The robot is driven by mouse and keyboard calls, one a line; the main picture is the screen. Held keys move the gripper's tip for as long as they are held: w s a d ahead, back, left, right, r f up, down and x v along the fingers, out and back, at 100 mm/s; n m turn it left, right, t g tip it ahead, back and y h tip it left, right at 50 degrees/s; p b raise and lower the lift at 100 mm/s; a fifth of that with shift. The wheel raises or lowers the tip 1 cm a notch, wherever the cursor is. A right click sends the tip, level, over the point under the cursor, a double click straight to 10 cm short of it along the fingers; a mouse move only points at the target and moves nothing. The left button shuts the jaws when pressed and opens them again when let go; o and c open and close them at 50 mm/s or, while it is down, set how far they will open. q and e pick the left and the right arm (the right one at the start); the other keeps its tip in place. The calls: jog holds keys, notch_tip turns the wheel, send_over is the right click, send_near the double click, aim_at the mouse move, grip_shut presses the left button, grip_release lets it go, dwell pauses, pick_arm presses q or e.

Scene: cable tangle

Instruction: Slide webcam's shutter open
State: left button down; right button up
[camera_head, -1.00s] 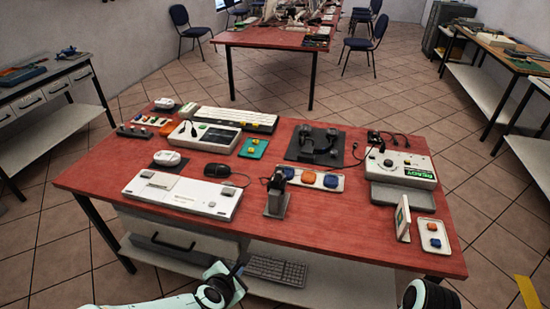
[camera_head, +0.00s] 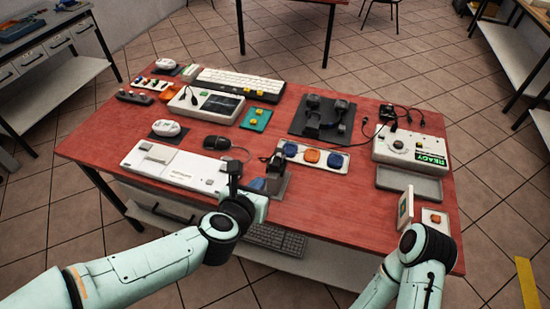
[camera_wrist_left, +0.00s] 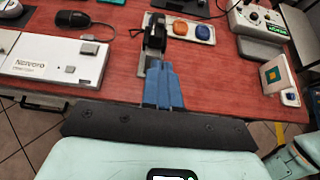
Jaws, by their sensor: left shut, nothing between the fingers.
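The webcam (camera_head: 277,161) is a small black device on a grey stand (camera_head: 282,187) near the table's front middle. It also shows in the left wrist view (camera_wrist_left: 155,38), just beyond my fingertips. Its shutter is too small to make out. My left gripper (camera_head: 262,184) is shut and empty, its blue fingers side by side, just in front of the webcam and stand. In the left wrist view the fingers (camera_wrist_left: 160,66) point at the webcam and partly cover the stand; I cannot tell if they touch it.
A white console (camera_head: 178,168) lies left of the webcam, with a black mouse (camera_head: 216,143) behind. A button tray (camera_head: 313,158) is close on the right. A white READY box (camera_head: 410,148), grey tray (camera_head: 408,183) and upright panel (camera_head: 405,206) stand farther right. Red tabletop shows between.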

pick_arm(q)
jog(key=b, duration=0.1)
send_near(277, 160)
jog(key=w+f, duration=0.1)
jog(key=f, duration=0.1)
jog(key=w, duration=0.1)
jog(key=w+d, duration=0.1)
jog(key=w+p, duration=0.1)
jog(key=shift+w+d, duration=0.35)
jog(key=shift+w, duration=0.05)
jog(key=shift+w+d, duration=0.15)
jog(key=shift+w, duration=0.35)
jog(key=shift+w+d+p, duration=0.2)
jog(key=shift+w+p, duration=0.05)
jog(key=shift+w, duration=0.4)
jog(key=shift+w+d+p, duration=0.2)
jog(key=shift+w+p, duration=0.05)
jog(key=shift+w, duration=0.35)
jog(key=shift+s+a, duration=0.1)
